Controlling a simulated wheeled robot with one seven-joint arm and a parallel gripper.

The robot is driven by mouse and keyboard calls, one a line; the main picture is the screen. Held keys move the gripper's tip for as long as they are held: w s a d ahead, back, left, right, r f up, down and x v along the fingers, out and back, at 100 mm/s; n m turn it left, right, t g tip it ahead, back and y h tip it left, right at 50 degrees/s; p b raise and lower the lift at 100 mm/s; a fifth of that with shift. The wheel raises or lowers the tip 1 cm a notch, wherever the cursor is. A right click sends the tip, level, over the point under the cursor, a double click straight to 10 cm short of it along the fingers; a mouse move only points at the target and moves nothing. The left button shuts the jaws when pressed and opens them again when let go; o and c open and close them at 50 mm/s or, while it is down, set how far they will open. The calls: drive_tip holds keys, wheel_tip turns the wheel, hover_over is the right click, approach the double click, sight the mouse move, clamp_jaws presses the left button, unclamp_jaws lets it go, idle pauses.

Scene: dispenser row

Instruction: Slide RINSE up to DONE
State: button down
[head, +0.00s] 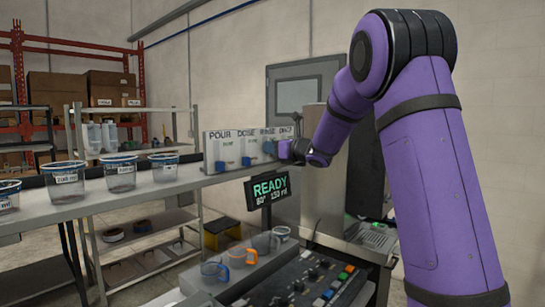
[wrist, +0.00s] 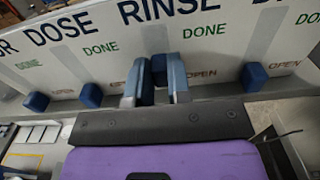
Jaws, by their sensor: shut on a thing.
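The RINSE slider is a small dark blue knob (wrist: 159,68) on a pale upright panel (wrist: 105,22). My gripper (wrist: 158,78) is shut on it, one grey-blue finger on each side. In the wrist view the knob sits low on the panel, about level with the OPEN labels. The green RINSE DONE label (wrist: 201,32) is above and to its right. The fingers partly hide the knob. In the head view my gripper (head: 286,150) is at the right part of the panel (head: 232,150), under the RINSE and last labels.
Other blue knobs flank it: the DOSE knob (wrist: 91,95), one farther left (wrist: 37,101) and one to the right (wrist: 254,76). A READY display (head: 269,188) stands in front of the panel. Clear tubs (head: 119,175) line the shelf at left. A button console (head: 300,283) is below.

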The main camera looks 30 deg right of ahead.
sight(265, 136)
drive_tip(key=shift+r, duration=1.6)
drive_tip(key=c, duration=1)
unclamp_jaws()
drive_tip(key=shift+c, duration=0.2)
drive_tip(key=shift+s, duration=0.1)
drive_tip(key=v, duration=1)
drive_tip(key=shift+s+d, duration=0.15)
drive_tip(key=shift+s, duration=0.15)
drive_tip(key=shift+f, duration=0.1)
